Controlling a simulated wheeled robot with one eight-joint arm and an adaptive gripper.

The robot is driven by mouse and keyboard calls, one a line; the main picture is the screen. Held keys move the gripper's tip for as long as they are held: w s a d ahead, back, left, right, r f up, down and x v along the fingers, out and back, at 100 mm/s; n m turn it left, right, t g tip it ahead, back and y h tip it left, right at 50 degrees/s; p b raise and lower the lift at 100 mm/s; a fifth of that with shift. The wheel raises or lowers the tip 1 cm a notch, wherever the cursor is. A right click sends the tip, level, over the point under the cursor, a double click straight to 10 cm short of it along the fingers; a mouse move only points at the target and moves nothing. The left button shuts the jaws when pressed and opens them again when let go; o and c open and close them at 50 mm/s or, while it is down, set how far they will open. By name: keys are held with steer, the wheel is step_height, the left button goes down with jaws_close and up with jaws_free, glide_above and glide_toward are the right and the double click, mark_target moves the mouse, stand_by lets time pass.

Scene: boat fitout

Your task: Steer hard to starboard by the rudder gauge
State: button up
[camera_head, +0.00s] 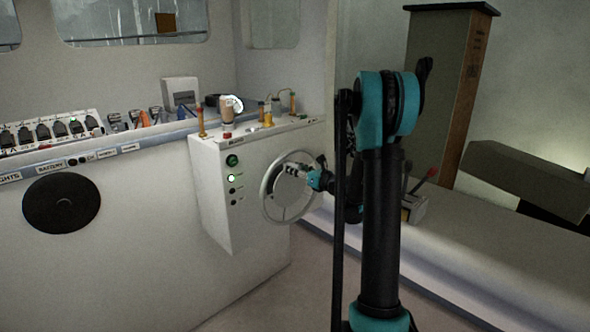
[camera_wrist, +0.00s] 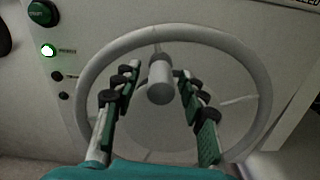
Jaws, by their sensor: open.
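A pale steering wheel (camera_head: 266,204) is mounted on the side face of the white console (camera_head: 215,185). In the wrist view its rim (camera_wrist: 84,75) fills most of the picture, and a stubby grey knob or hub (camera_wrist: 160,82) stands out near its upper middle. My gripper (camera_head: 302,172) is in front of the wheel; in the wrist view my gripper (camera_wrist: 155,80) is open, with one finger on each side of the grey knob and a gap to both. Whether it touches the wheel I cannot tell. A round white dial (camera_head: 233,103) stands on the console top; its reading is too small to make out, and I cannot tell whether it is the rudder gauge.
A green button (camera_head: 232,160) and a lit green lamp (camera_head: 231,178) sit on the console left of the wheel. Several small levers and bottles, such as a brown one (camera_head: 201,122), stand on top. A switch panel (camera_head: 48,132) is at the left. A tall brown cabinet (camera_head: 445,80) stands at the right.

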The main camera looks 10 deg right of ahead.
jaws_close()
stand_by(0.5)
